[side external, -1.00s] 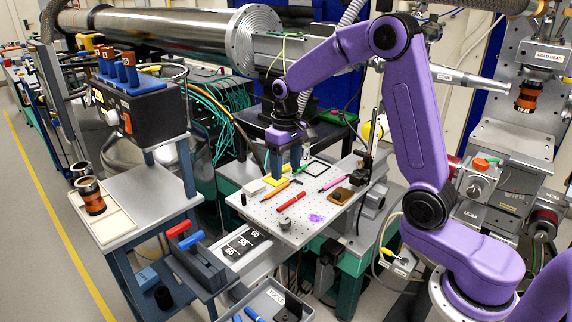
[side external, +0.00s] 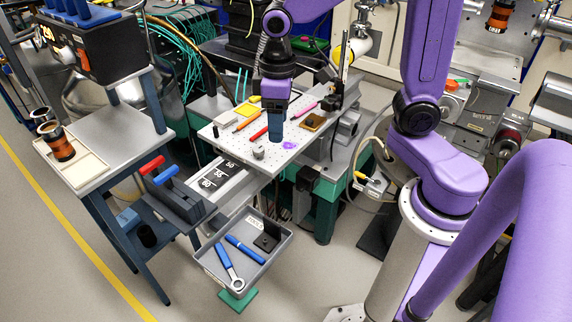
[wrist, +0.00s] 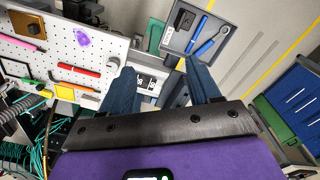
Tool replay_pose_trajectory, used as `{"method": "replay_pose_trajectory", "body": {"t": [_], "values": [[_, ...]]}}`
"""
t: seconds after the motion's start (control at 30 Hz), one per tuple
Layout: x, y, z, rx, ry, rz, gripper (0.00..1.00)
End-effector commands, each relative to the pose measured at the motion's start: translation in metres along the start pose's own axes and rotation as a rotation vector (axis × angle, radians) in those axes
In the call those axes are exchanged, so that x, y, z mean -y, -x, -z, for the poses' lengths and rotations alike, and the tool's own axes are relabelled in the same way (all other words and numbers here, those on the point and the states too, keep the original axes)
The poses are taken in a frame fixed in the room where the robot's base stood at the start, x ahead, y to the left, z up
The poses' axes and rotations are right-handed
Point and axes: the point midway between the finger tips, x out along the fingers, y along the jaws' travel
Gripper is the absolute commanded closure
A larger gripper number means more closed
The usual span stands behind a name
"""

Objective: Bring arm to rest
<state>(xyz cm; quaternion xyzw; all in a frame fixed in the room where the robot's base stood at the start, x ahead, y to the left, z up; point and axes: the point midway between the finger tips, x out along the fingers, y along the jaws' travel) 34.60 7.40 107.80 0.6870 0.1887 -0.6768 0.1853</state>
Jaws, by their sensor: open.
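My purple arm reaches in from the right, with my gripper (side external: 276,128) pointing down above the perforated white board (side external: 222,141). In the wrist view my gripper's two dark blue fingers (wrist: 158,88) are spread apart with nothing between them. The board also shows at the upper left of the wrist view (wrist: 100,62). In the side view the gripper hangs in front of part of the board, and its height above the surface is hard to tell.
On the board lie a red marker (side external: 258,133), an orange pencil (side external: 247,121), a pink marker (side external: 303,108) and a brown block (side external: 313,122). A grey tray (side external: 287,243) holds a wrench (side external: 229,266). A side table (side external: 112,128) stands left. Floor at lower left is clear.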

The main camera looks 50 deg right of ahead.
Motion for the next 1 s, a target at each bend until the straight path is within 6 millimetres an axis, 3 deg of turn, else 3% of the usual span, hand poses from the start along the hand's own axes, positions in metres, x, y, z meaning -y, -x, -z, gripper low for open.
{"method": "replay_pose_trajectory", "body": {"t": [0.3, 0.6, 0.8, 1.0], "values": [[0.044, 0.002, -0.068, -0.007, 0.245, 0.005, 0.38], [0.068, -0.001, -0.136, -0.013, 0.461, 0.011, 0.38], [0.074, -0.003, -0.162, -0.014, 0.545, 0.013, 0.38], [0.075, -0.003, -0.167, -0.014, 0.562, 0.013, 0.38]]}}
